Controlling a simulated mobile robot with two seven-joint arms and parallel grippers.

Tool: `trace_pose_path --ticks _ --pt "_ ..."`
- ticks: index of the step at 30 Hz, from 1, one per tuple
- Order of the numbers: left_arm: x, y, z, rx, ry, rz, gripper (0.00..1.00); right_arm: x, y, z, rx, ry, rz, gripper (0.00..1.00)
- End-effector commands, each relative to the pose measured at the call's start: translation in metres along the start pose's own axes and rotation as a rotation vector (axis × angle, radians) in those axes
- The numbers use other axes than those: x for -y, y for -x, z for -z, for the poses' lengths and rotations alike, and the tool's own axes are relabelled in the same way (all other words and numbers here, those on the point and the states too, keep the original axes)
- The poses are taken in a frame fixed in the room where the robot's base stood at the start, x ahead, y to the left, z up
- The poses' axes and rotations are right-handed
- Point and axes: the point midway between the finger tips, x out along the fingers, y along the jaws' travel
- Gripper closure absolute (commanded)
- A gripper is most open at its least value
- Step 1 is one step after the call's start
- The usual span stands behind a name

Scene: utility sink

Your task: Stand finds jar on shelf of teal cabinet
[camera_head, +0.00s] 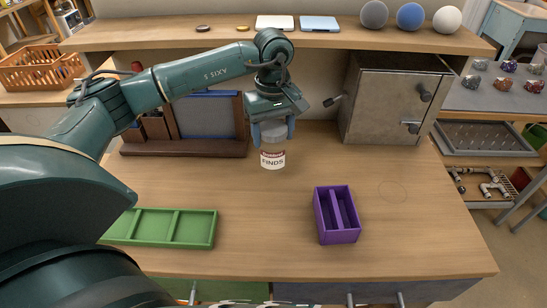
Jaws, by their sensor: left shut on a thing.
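The finds jar (272,159) is a clear jar with a white and red label reading "FINDS". It is upright over the middle of the wooden bench; I cannot tell whether its base touches the top. My left gripper (273,131) points down from above and is shut around the jar's upper part, hiding its top. A pale teal piece of furniture (519,25) stands at the far top right, partly cut off. I cannot tell whether it is the teal cabinet, and no shelf shows clearly. My right gripper is out of view.
On the bench (270,230) are a purple divided box (322,222), a green tray (214,232) and a grey metal cabinet (375,105). A raised shelf (340,39) behind holds several balls. An orange basket (38,72) is at upper left.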

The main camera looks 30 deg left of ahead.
Motion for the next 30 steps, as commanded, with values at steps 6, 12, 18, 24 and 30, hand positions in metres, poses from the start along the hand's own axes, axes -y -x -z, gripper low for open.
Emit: trace_pose_path --ticks 6,12,18,24,30 --pt "-0.001 -0.022 -0.001 0.000 -0.004 -0.002 0.84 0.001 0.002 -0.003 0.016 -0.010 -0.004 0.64" --pt "0.000 -0.046 -0.001 0.001 -0.004 0.001 0.84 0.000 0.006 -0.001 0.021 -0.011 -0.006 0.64" --pt "-0.001 -0.059 0.000 -0.001 -0.005 -0.004 0.84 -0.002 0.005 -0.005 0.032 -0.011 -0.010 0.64" --pt "-0.001 -0.061 -0.001 -0.001 -0.006 -0.003 0.84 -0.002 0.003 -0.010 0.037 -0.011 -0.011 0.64" --pt "-0.001 -0.062 -0.001 -0.001 -0.006 -0.002 0.30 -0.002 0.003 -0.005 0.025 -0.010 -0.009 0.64"
